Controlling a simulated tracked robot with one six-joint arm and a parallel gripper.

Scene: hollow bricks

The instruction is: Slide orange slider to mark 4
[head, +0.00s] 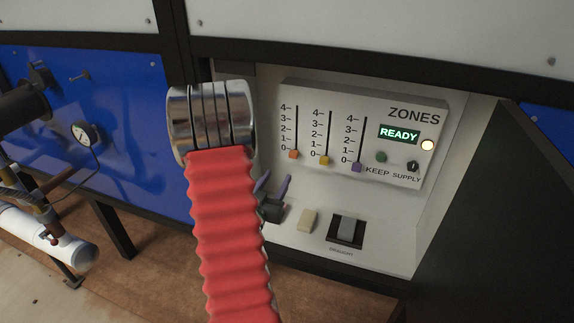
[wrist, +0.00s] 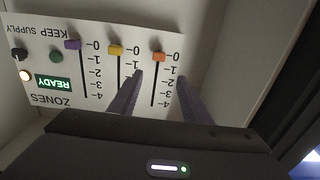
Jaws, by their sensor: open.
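The orange slider (head: 294,154) is at mark 0, the bottom of the leftmost slot on the white ZONES panel (head: 400,165). Its scale runs from 0 up to 4. In the wrist view, which shows the panel upside down, the orange slider (wrist: 159,57) is again at the 0 end. My gripper (head: 273,183) is low and left of the panel in the head view, partly hidden by my red arm sleeve. In the wrist view my gripper (wrist: 160,76) has two purple fingers apart, on either side of the orange slider's slot, with nothing between them visibly gripped.
A yellow slider (head: 324,160) and a purple slider (head: 357,167) stand at 0 to the right. A lit READY sign (head: 399,134), a green button (head: 381,157) and a black knob (head: 413,166) are beyond. A rocker switch (head: 347,230) sits below. A dark door (head: 500,220) bounds the right.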

